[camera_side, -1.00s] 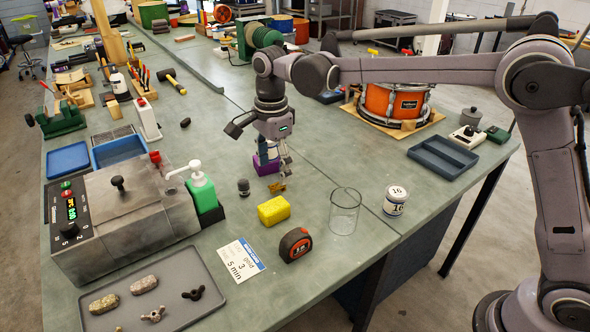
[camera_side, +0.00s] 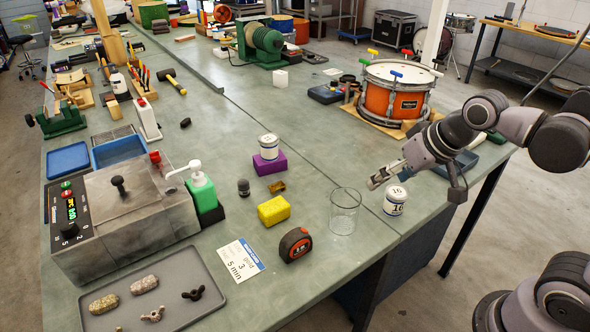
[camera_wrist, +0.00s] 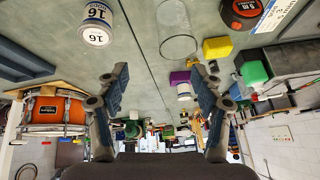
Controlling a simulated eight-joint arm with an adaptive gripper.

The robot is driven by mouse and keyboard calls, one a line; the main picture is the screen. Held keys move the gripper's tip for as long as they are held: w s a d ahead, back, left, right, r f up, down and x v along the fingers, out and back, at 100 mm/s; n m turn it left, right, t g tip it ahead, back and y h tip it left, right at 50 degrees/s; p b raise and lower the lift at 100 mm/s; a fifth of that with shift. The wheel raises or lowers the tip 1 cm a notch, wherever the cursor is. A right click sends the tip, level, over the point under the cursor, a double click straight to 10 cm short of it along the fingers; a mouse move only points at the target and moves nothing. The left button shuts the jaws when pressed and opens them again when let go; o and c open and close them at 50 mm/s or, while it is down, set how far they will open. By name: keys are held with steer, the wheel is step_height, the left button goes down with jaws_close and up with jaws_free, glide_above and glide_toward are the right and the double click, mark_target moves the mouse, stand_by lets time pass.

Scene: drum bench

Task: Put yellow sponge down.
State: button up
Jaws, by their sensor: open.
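The yellow sponge (camera_side: 273,210) lies flat on the green bench top, clear of my gripper. It also shows in the wrist view (camera_wrist: 217,47), right of the jaws. My gripper (camera_side: 376,181) is at the right part of the bench, near the beaker and the number 16 can. In the wrist view my gripper's fingers (camera_wrist: 158,75) are spread wide with nothing between them.
A glass beaker (camera_side: 345,212) and a number 16 can (camera_side: 395,201) stand near my gripper. A purple block (camera_side: 269,163) with a can on top and a small brass piece (camera_side: 277,187) lie behind the sponge. A tape measure (camera_side: 295,244) sits in front.

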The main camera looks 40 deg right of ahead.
steer(key=shift+s+d+f+n+t, duration=0.25)
steer(key=shift+s+d+f+n, duration=0.05)
steer(key=shift+s+f+n, duration=0.3)
steer(key=shift+s+d+f+n+t, duration=0.3)
steer(key=shift+s+f+n, duration=0.2)
steer(key=shift+s, duration=0.2)
